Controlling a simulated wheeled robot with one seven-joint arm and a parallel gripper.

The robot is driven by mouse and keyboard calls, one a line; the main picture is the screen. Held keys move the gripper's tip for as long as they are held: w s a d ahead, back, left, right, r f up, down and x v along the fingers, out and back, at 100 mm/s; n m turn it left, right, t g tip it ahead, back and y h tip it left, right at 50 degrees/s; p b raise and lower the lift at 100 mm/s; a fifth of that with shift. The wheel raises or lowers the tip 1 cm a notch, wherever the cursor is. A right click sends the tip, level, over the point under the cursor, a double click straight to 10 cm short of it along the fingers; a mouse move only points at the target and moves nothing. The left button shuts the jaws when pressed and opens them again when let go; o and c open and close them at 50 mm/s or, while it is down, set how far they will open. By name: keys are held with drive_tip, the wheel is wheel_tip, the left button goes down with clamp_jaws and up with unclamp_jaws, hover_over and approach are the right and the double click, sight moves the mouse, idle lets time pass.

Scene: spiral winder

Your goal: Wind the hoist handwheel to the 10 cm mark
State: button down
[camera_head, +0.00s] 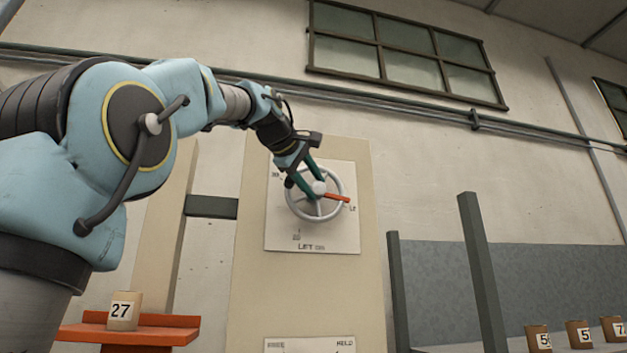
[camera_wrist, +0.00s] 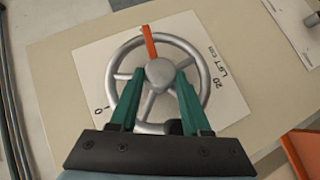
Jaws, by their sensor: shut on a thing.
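The grey spoked handwheel (camera_head: 293,205) is mounted on a white scale plate (camera_head: 345,240) lettered LIFT. It fills the middle of the wrist view (camera_wrist: 118,62). An orange pointer (camera_head: 337,197) runs from the hub across the rim, pointing right and slightly down in the head view. A small label, too small to read surely, sits just below its tip. In the wrist view the pointer (camera_wrist: 149,42) points up, with 0 at lower left and 20 at right; no 10 shows there. My gripper (camera_head: 302,172) is shut on the handwheel, its green fingers either side of the hub (camera_wrist: 160,73).
A beige column (camera_head: 308,290) carries the plate. At lower left, a box marked 27 (camera_head: 123,311) sits on an orange shelf (camera_head: 80,332). Dark posts (camera_head: 479,270) and several numbered boxes (camera_head: 578,334) stand at right. Pipes run along the wall above.

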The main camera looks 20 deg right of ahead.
drive_tip(key=shift+c, duration=1.8)
unclamp_jaws()
drive_tip(key=b+v, duration=0.2)
drive_tip(key=v, duration=0.8)
drive_tip(key=shift+s+a+r, duration=0.15)
drive_tip(key=shift+a, duration=0.15)
